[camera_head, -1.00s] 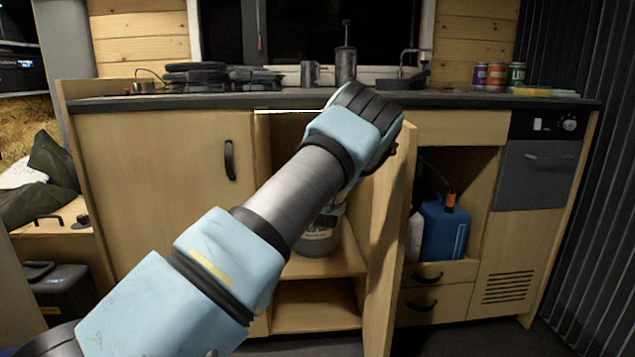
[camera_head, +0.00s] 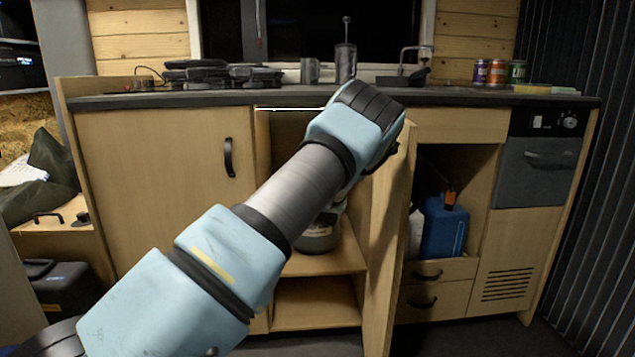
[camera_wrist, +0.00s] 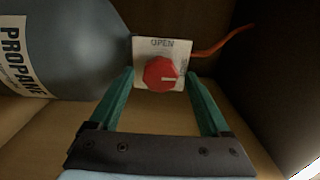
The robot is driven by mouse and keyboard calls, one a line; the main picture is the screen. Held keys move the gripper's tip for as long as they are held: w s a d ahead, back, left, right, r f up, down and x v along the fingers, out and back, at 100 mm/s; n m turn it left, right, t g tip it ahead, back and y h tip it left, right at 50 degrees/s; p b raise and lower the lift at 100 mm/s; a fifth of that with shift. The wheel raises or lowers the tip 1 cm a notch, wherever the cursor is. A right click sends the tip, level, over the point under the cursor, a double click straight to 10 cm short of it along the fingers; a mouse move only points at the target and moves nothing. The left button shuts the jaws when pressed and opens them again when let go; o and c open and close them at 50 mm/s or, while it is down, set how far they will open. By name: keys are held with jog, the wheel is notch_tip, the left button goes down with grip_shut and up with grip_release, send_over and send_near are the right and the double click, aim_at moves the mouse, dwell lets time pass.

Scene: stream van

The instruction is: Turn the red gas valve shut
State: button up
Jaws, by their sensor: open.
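In the wrist view, the red gas valve (camera_wrist: 160,74) is a round knob on a white plate (camera_wrist: 181,48) marked OPEN. A pale pointer line on the knob runs toward the right. My gripper (camera_wrist: 160,82) is open, with one green finger on each side of the knob. I cannot tell whether the fingers touch it. A grey propane bottle (camera_wrist: 80,48) lies to the left of the valve, and its lower part shows in the head view (camera_head: 318,241). In the head view my arm hides the valve and my gripper.
An orange hose (camera_wrist: 222,42) runs right from the valve. The cupboard door (camera_head: 385,250) stands open right of my arm. Cupboard walls enclose the gripper. A blue jug (camera_head: 444,228) stands in the open bay to the right. The worktop (camera_head: 450,96) lies above.

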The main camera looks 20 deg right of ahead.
jog(key=shift+s, duration=0.1)
jog(key=s+a+p, duration=0.1)
jog(key=s+a, duration=0.1)
jog(key=s, duration=0.8)
jog(key=shift+s, duration=0.2)
